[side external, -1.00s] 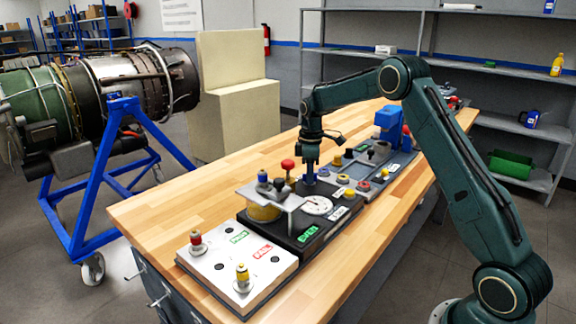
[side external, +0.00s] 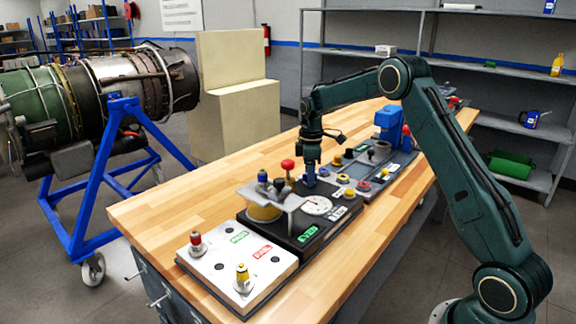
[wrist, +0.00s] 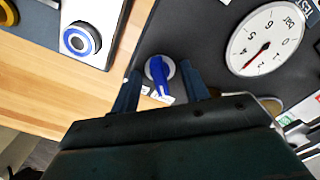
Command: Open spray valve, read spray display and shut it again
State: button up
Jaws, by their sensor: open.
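A blue valve handle (wrist: 158,72) on a round pale base sits on the dark panel (wrist: 205,22). My gripper (wrist: 160,75) is open, its two blue fingers on either side of the handle, with a gap showing at each side. In the side view my gripper (side external: 310,178) points down at the panel and hides the handle. A round white dial gauge (wrist: 266,40) with a red needle lies to the right of the handle; it also shows in the side view (side external: 317,205). The needle points to the lower left, seemingly near the 2 and 4. I cannot tell which display is the spray one.
A raised grey plate with knobs (side external: 268,195) and a red-topped post (side external: 288,166) stand close left of my gripper. A white panel with pegs (side external: 238,262) lies in front. A blue device (side external: 391,122) stands behind right. The bench (side external: 160,207) is clear at left.

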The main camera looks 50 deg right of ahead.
jog(key=shift+r, duration=2.45)
jog(key=shift+s+a+r, duration=0.1)
jog(key=shift+a+r, duration=0.05)
jog(key=shift+r, duration=0.1)
jog(key=s+a+r+m+t, duration=0.3)
jog(key=s+a+r+m, duration=0.1)
jog(key=s+a+r, duration=0.95)
jog(key=s+a+f+m+t, duration=0.1)
jog(key=s+a+m, duration=0.1)
jog(key=s, duration=0.8)
jog(key=s+a+f+m+t, duration=0.1)
jog(key=s+a, duration=0.3)
jog(key=s, duration=0.6)
jog(key=shift+s+a+f+m+t, duration=0.3)
jog(key=shift+s+a+f+m, duration=0.1)
jog(key=shift+m, duration=0.2)
